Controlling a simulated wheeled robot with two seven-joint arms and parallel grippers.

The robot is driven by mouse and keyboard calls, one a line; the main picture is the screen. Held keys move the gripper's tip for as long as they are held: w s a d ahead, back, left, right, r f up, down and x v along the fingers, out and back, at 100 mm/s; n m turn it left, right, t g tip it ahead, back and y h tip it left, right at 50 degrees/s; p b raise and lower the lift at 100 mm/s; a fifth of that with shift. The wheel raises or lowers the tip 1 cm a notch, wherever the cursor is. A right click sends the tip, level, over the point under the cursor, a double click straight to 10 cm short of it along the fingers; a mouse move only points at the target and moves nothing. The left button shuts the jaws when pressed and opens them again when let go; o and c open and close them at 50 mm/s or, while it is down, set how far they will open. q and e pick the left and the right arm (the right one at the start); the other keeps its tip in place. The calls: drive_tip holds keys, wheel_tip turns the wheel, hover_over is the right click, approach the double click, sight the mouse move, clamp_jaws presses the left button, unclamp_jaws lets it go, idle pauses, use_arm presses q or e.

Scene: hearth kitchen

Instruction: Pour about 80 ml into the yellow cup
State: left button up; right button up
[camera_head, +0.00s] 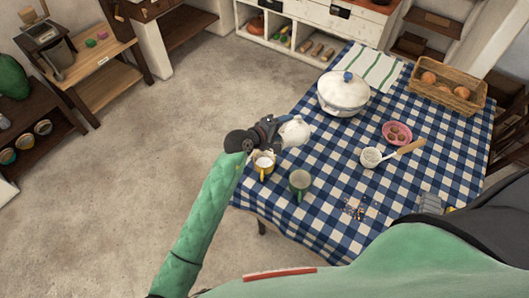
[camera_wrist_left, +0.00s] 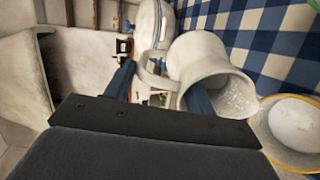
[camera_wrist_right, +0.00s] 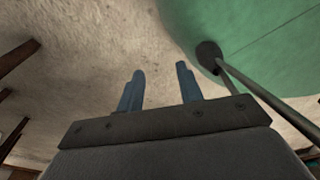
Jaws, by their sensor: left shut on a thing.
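My left gripper (camera_head: 276,128) is shut on a white jug (camera_head: 295,131), over the near left part of the table. In the left wrist view, the gripper (camera_wrist_left: 160,82) has its blue fingers at the jug's handle, and the jug (camera_wrist_left: 205,68) is tilted with its mouth toward the cup. The yellow cup (camera_head: 264,168) stands upright just below the gripper; its yellow rim and pale white contents (camera_wrist_left: 292,122) show at the right of the left wrist view. No stream can be made out. My right gripper (camera_wrist_right: 158,88) is open and empty.
A green mug (camera_head: 300,182) stands right of the yellow cup. A white lidded pot (camera_head: 343,96), a pink bowl (camera_head: 396,130), a ladle (camera_head: 372,157), a basket (camera_head: 462,100) and scattered crumbs (camera_head: 354,208) are on the checked tablecloth (camera_head: 325,150).

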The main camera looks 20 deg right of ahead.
sight(288, 128)
use_arm(q)
drive_tip(key=shift+w+d+y+p, duration=0.2)
drive_tip(key=shift+d+y+p, duration=0.1)
drive_tip(key=shift+p, duration=0.4)
drive_tip(key=shift+f, duration=0.25)
drive_tip(key=shift+d+g, duration=0.1)
drive_tip(key=shift+g, duration=0.2)
drive_tip(key=shift+w+d+r+y+p, duration=0.15)
drive_tip(key=shift+d+y+p, duration=0.1)
drive_tip(key=shift+y+p, duration=0.4)
drive_tip(key=shift+w+d+f+y+p, duration=0.15)
drive_tip(key=shift+d+f+y+p, duration=0.2)
drive_tip(key=shift+p, duration=0.4)
drive_tip(key=shift+f+g, duration=0.25)
drive_tip(key=shift+g, duration=0.05)
drive_tip(key=shift+d+f, duration=0.1)
drive_tip(key=shift+d, duration=0.1)
use_arm(e)
drive_tip(key=s+d+r, duration=0.1)
drive_tip(key=s+r, duration=0.2)
drive_tip(key=s, duration=0.3)
drive_tip(key=shift+s+g, duration=0.2)
drive_tip(key=shift+g, duration=0.1)
